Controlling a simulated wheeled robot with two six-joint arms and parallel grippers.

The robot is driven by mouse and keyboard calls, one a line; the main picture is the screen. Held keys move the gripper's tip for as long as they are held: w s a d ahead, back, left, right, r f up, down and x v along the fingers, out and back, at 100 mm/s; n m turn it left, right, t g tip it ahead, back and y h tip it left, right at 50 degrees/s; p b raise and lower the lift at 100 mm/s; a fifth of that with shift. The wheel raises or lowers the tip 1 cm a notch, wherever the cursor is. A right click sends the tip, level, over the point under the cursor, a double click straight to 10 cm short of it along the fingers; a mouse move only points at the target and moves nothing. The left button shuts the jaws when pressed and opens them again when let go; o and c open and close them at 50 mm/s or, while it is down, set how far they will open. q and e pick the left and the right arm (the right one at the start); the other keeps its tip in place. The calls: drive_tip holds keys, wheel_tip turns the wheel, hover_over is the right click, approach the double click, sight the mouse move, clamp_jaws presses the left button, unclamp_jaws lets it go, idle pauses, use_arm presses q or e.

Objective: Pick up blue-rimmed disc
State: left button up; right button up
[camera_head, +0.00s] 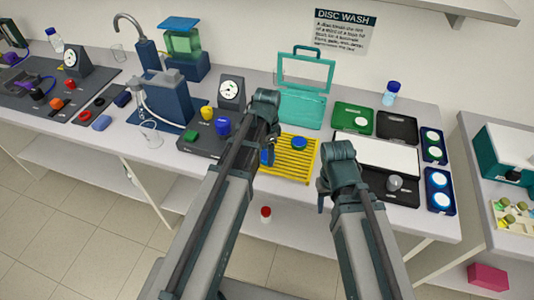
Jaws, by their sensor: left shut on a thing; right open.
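My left gripper (268,155) is over the left edge of the yellow slatted rack (291,168). It is shut on a small blue thing (264,157), which shows only in part; I cannot tell for sure whether this is a blue-rimmed disc. A round blue disc (299,143) lies on the far part of the rack, just right of that gripper. Two white discs with blue rims (439,180) sit in a dark blue tray (429,211) at the right. My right gripper (322,197) is open, right of the rack; its fingertips are mostly hidden by its wrist.
A teal open-lidded box (301,110) stands behind the rack. A white board (375,155) and black tray (405,198) lie right of the rack. Gauges, blue stands and a tap crowd the left.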

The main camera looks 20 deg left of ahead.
use_arm(q)
drive_tip(key=shift+r+p, duration=0.7)
drive_tip(key=shift+r, duration=0.2)
wheel_tip(320, 180, up, 2)
drive_tip(key=shift+p, duration=1.05)
drive_tip(key=s+d, duration=1)
drive_tip(key=s, duration=0.2)
drive_tip(key=shift+s+r+p, duration=0.25)
drive_tip(key=shift+r+p, duration=0.15)
drive_tip(key=shift+r, duration=0.05)
